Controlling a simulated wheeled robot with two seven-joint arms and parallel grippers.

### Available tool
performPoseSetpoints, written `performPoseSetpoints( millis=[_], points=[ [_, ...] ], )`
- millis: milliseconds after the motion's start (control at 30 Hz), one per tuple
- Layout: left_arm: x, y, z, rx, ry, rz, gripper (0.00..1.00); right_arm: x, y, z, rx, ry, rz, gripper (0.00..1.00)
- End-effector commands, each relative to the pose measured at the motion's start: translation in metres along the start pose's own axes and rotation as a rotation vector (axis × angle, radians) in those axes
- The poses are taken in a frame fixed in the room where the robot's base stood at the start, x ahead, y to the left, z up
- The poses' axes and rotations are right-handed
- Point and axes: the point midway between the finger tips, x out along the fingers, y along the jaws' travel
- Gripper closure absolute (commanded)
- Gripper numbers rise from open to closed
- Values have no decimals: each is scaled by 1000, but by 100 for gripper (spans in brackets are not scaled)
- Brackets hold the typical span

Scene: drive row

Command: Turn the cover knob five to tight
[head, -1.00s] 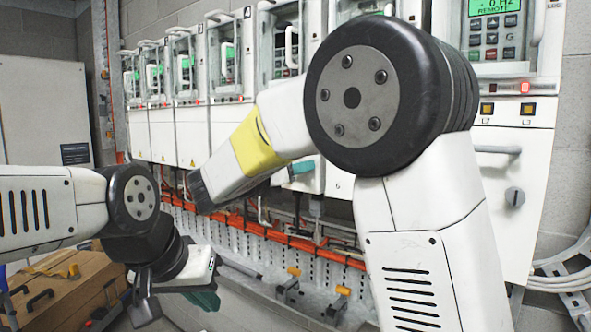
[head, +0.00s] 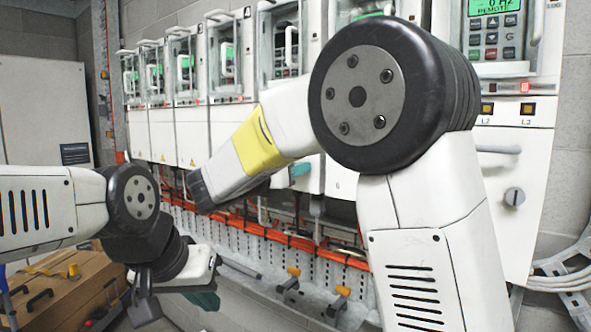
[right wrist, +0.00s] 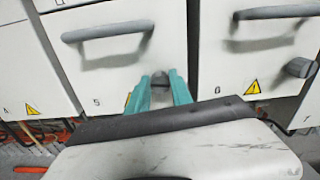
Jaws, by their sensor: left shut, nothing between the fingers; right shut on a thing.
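In the right wrist view, cover five (right wrist: 120,73) is a white panel marked 5 with a grey bar handle (right wrist: 108,32) across its top. My right gripper's teal fingers (right wrist: 160,88) are at its lower right and shut on the cover knob (right wrist: 160,79). Most of the knob is hidden between the fingers, so its angle cannot be read. In the head view only a teal bit of my right gripper (head: 301,170) shows beside the forearm. My left gripper (head: 207,300) is shut and empty at lower left, away from the covers.
Cover six (right wrist: 225,75) stands close on the right, with its handle (right wrist: 275,12) and dark knob (right wrist: 299,67). An orange cable run (head: 290,241) lies below the covers. A brown case (head: 60,295) sits at lower left.

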Motion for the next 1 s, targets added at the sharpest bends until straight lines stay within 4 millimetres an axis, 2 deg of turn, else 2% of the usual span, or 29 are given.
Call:
performPoseSetpoints(
  millis=[1000],
  points=[
    [0,0,0,0,0,0,100,0,-3,0,945,-1,0,100]
  ],
)
